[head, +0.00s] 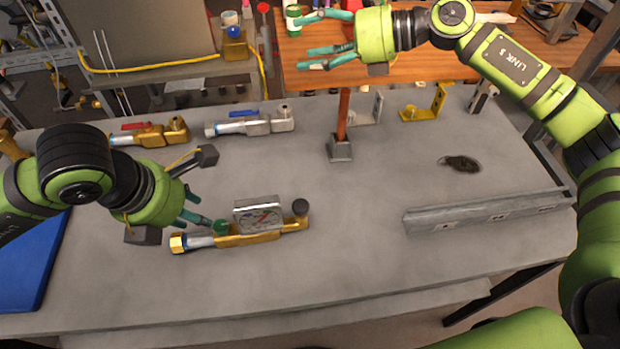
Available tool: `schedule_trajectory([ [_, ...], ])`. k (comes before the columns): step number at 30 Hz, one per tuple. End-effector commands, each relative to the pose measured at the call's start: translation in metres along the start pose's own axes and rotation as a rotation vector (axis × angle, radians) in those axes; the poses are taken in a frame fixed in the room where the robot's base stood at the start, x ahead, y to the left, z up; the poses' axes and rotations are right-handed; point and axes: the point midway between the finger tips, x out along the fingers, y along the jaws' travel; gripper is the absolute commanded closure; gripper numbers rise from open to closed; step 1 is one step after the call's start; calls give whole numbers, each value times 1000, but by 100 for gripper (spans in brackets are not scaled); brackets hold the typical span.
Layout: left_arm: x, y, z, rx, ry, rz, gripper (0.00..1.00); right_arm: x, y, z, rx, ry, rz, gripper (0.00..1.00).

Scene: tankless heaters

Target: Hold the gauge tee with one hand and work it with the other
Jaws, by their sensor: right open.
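The gauge tee (250,237) lies on the grey bench at front centre. It has a brass body, a square-faced dial gauge (260,217) on top, a dark round knob (300,207) at its right end and a brass nut at its left end. My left gripper (212,222) is at the tee's left part, its teal fingertips beside or on the body just left of the gauge. Whether they grip it I cannot tell. My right gripper (325,38) is open and empty, up at the back centre, well away from the tee.
Two valve fittings, one brass with a red handle (150,132) and one silver with a blue handle (250,122), lie at the back left. A hammer (341,145) stands head-down behind the tee. A grey metal channel (480,212) lies at right.

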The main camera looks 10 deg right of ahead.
Motion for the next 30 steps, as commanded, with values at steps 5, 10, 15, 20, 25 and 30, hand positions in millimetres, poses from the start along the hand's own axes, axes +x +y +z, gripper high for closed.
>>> schedule_trajectory([
  [5,0,0,0,0,0,0,61,10,76,-46,-38,246,146,34],
  [10,0,0,0,0,0,0,61,5,123,-95,-103,470,229,34],
  [15,0,0,0,0,0,0,61,12,105,-152,-330,652,217,34],
  [20,0,0,0,0,0,0,61,24,66,-193,-585,767,177,34],
  [25,0,0,0,0,0,0,61,32,24,-230,-850,893,132,34],
  [30,0,0,0,0,0,0,61,34,-3,-248,-1013,977,97,34],
])
